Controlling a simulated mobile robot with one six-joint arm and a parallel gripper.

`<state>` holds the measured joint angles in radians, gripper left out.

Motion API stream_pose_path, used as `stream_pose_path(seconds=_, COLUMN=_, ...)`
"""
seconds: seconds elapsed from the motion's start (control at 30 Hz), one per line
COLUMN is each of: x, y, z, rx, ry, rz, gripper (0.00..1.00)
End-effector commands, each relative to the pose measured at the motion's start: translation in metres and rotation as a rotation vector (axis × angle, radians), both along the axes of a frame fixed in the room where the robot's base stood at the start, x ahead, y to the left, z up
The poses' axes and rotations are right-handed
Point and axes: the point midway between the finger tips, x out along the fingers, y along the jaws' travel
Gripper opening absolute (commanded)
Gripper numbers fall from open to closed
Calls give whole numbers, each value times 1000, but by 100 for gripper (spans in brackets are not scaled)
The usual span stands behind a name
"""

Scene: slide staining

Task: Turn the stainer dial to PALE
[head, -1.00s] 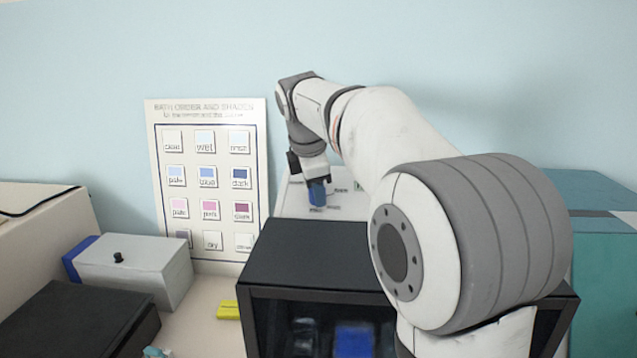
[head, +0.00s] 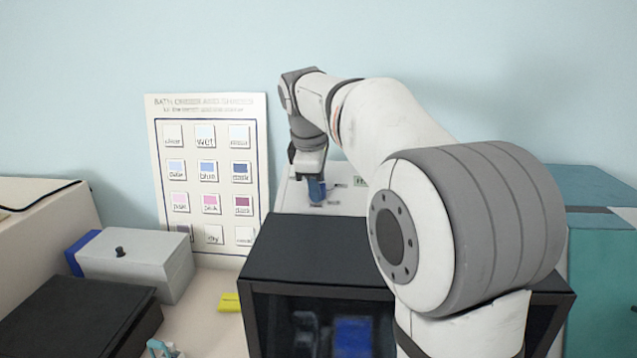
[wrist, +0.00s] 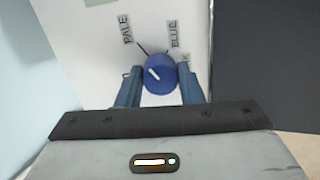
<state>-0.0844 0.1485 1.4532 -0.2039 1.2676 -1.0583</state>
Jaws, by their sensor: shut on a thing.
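The stainer dial (wrist: 160,75) is a round blue knob with a white pointer mark. The mark points to the upper left in the wrist view, on the side of the PALE label (wrist: 125,28) and away from the BLUE label (wrist: 174,35). A third label is mostly hidden by the right finger. My gripper (wrist: 160,86) is shut on the dial, one blue finger on each side. In the head view my gripper (head: 317,190) reaches down to the white top of the stainer (head: 347,205); the dial is hidden there by the fingers.
A black-topped box (head: 310,240) stands in front of the stainer, below my arm. A chart of colour shades (head: 205,105) leans at the wall on the left. A grey box with a black knob (head: 135,262) and a yellow item (head: 230,303) lie left.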

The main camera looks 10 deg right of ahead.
Motion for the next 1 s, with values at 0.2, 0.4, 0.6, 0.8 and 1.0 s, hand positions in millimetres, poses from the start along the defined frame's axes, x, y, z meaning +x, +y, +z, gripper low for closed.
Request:
stream_pose_path(seconds=0.2, x=-1, y=0, z=-1, rx=1, ry=4, rz=1, gripper=35)
stream_pose_path(seconds=0.4, x=0, y=0, z=-1, rx=0, ry=2, rz=1, gripper=51)
stream_pose_path(seconds=0.6, x=0, y=0, z=0, rx=0, ry=1, rz=1, gripper=55)
stream_pose_path(seconds=0.8, x=-2, y=1, z=8, rx=0, ry=-2, rz=1, gripper=55)
stream_pose_path(seconds=1.0, x=-12, y=8, z=40, rx=0, ry=-3, rz=3, gripper=55)
